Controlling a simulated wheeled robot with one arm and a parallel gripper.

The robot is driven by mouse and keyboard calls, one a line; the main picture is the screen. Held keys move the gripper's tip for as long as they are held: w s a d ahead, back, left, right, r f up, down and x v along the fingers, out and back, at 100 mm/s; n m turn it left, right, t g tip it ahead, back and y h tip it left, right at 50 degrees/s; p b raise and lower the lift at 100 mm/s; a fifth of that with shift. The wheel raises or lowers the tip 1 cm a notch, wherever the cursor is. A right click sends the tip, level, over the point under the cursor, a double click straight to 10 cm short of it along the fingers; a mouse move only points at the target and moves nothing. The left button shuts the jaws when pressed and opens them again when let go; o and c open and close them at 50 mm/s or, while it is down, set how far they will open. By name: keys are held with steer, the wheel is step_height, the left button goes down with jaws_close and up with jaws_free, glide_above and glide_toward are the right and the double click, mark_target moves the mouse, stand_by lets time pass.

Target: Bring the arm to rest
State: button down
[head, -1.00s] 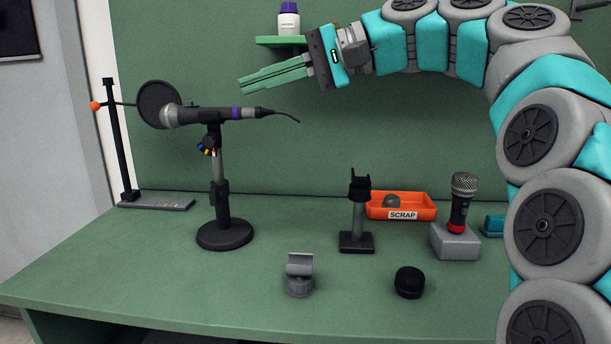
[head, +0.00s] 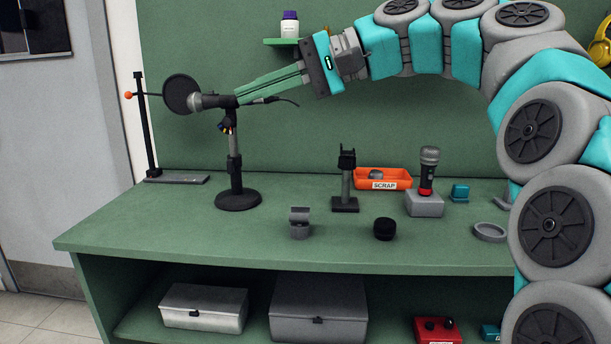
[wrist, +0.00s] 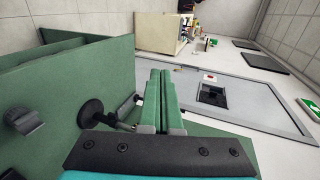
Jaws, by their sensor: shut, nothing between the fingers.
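My gripper (head: 239,98) is shut and empty, held up above the bench at the end of my bent arm. In the head view its fingertips overlap the rear end of a dark microphone (head: 208,101) on a desk stand (head: 236,175); I cannot tell from this view whether they touch. In the wrist view the green fingers (wrist: 159,75) lie together and point toward a grey door (wrist: 240,92). The round black pop filter (wrist: 90,113) shows left of the fingers there; in the head view the pop filter (head: 181,94) is in front of the microphone's head.
On the green bench (head: 150,232) are an orange scrap tray (head: 358,181), a second microphone (head: 427,170) on a grey block (head: 424,205), a short black stand (head: 346,185), a grey clip (head: 299,222) and a black cap (head: 384,229). A small shelf with a white bottle (head: 289,27) is behind my gripper.

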steer(key=s+d+f+h, duration=0.2)
steer(key=s+f, duration=0.1)
steer(key=f, duration=0.6)
steer(key=s+d+f+m+h, duration=0.1)
steer(key=s+f+h, duration=0.2)
steer(key=f, duration=0.5)
steer(key=s+d+f+h, duration=0.2)
steer(key=s+f, duration=0.2)
steer(key=f, duration=0.5)
steer(key=s+d+f+n+g+h, duration=0.2)
steer(key=s+d+f+h, duration=0.5)
steer(key=s+d+f, duration=1)
step_height(320, 180, down, 3)
steer(key=shift+s+g, duration=0.5)
steer(key=shift+s, duration=0.35)
